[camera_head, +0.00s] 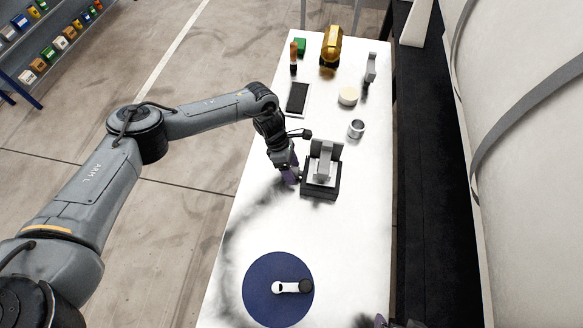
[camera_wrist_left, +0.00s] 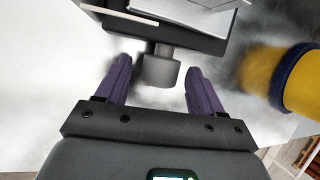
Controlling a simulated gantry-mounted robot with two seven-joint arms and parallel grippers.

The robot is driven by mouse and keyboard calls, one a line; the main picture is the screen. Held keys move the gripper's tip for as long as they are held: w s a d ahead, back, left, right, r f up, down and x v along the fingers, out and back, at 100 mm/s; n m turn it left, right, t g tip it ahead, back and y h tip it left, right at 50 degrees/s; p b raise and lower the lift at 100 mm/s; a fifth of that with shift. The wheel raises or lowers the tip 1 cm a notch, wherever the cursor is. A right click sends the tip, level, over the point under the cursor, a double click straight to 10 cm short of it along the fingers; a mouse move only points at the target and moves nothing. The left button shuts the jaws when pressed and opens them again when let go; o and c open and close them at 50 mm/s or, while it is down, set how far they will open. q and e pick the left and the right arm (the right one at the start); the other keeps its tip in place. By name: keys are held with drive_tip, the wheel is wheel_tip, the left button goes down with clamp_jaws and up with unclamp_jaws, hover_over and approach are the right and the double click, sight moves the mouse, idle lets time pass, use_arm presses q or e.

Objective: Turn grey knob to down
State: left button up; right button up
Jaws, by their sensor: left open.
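The grey knob (camera_wrist_left: 161,71) sticks out from the side of a black box-shaped device (camera_wrist_left: 125,22) in the left wrist view. The same device (camera_head: 320,190) stands on the white table in the head view, with a grey upright piece (camera_head: 324,160) on it. My left gripper (camera_head: 290,173) is at the device's left side and hides the knob there. In the left wrist view the purple fingers of my left gripper (camera_wrist_left: 158,66) are open, one on each side of the knob, with gaps visible.
A blue disc (camera_head: 262,300) with a white-and-black piece lies at the near end of the table. A metal cup (camera_head: 356,129), a cream round item (camera_head: 348,96), a dark tablet (camera_head: 297,98) and a gold object (camera_head: 331,48) stand farther back. The table between disc and device is clear.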

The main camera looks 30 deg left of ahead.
use_arm(q)
drive_tip(key=shift+r, duration=0.15)
drive_tip(key=s+b+v, duration=0.1)
drive_tip(key=v, duration=0.9)
drive_tip(key=shift+w+r, duration=0.25)
drive_tip(key=shift+w, duration=0.25)
use_arm(e)
drive_tip(key=shift+f, duration=0.65)
